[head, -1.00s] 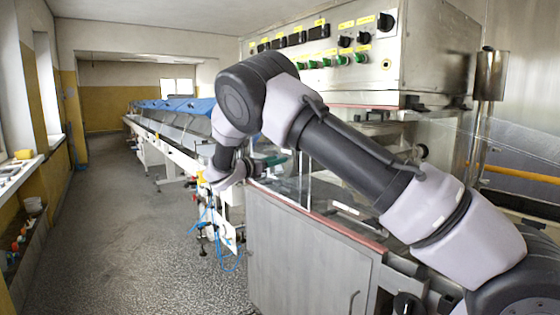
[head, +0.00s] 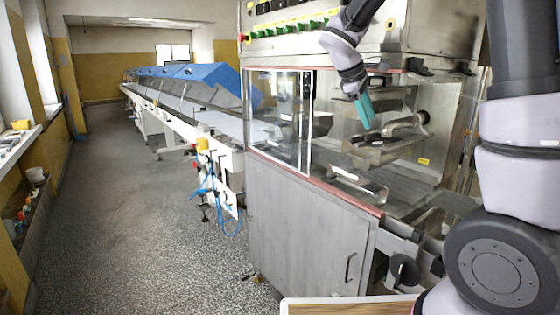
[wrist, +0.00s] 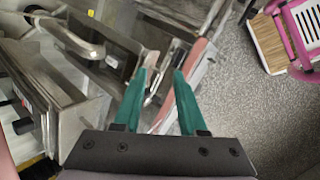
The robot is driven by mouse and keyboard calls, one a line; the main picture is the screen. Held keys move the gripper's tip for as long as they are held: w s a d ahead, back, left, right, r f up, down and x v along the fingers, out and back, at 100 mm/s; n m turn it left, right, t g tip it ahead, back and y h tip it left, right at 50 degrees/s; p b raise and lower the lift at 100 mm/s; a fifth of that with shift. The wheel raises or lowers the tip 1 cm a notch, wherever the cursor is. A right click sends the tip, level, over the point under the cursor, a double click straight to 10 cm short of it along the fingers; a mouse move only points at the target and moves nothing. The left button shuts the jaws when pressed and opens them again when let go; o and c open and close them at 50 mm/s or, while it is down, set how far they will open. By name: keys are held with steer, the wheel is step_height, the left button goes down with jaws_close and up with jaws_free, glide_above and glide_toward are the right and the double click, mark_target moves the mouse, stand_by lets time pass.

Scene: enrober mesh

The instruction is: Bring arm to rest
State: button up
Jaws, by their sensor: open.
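My gripper (head: 366,111) hangs in front of the open bay of the steel machine (head: 310,230), below its control panel. Its teal fingers point downward, with nothing between them. In the wrist view the gripper (wrist: 159,76) shows two teal fingers spread apart, over the machine's metal parts and its reddish edge strip (wrist: 190,68). My arm is folded upward at the right side of the head view, and part of it runs out of the picture.
A clear guard panel (head: 278,115) stands left of the bay. A long conveyor with blue covers (head: 205,82) runs to the back. The speckled floor (head: 130,220) on the left is open. A wood-topped surface (head: 350,308) shows at the bottom edge; a pink slatted item (wrist: 303,25) shows in the wrist view.

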steer(key=s+r+m+t+y, duration=0.2)
steer(key=s+m, duration=0.5)
steer(key=s, duration=0.5)
steer(key=s+r+m+t+y, duration=0.2)
steer(key=s+r+m+y, duration=0.2)
steer(key=s+m, duration=0.3)
steer(key=s+y, duration=0.1)
steer(key=s, duration=0.3)
steer(key=shift+s+r+m+y, duration=0.2)
steer(key=shift+s+m+y, duration=0.1)
steer(key=shift+s+m, duration=0.1)
steer(key=shift+o, duration=0.3)
steer(key=shift+w, duration=0.1)
